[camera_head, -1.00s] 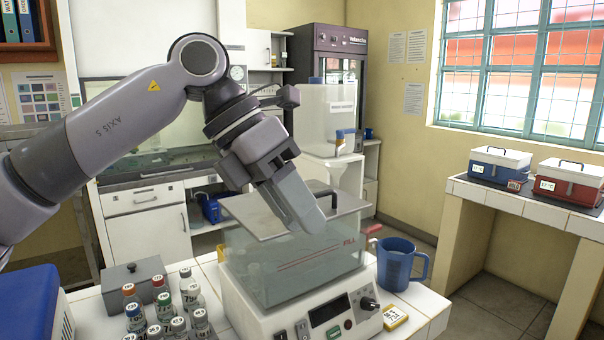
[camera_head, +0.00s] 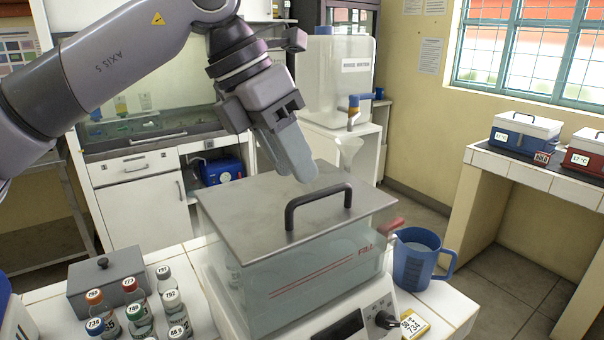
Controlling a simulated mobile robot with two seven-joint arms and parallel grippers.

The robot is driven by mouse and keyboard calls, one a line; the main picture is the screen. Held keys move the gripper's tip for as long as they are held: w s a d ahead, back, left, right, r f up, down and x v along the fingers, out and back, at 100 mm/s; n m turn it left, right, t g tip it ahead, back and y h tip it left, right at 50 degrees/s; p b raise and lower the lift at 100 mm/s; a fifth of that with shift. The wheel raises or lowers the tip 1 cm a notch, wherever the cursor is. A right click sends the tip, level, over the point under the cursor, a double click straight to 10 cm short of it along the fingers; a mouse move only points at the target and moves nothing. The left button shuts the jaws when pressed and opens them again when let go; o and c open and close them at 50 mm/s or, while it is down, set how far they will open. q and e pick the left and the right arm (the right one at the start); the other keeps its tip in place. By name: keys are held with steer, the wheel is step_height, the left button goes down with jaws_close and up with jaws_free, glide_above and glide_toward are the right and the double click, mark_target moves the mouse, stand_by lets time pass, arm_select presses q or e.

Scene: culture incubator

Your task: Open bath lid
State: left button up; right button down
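The water bath (camera_head: 310,285) is a clear-walled tank on a white base with a red fill line, standing on the white tiled bench. Its flat grey metal lid (camera_head: 240,215) lies over the tank top. A black arched handle (camera_head: 318,200) stands on the lid, right of its middle. My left gripper (camera_head: 300,170) hangs over the lid's back part, fingers pointing down and right. Its tips show just behind and left of the handle, with no visible grip on it. The fingers overlap from this side, so their gap is hidden. My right gripper is out of view.
A blue jug (camera_head: 418,258) stands close to the bath's right side, beside a red tap handle (camera_head: 392,226). A yellow-edged label timer (camera_head: 412,325) lies in front. Several capped bottles (camera_head: 140,315) and a grey lidded box (camera_head: 105,275) stand at left.

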arm_select(q)
steer(key=shift+x, duration=1.8)
steer(key=shift+c, duration=0.3)
jaws_close()
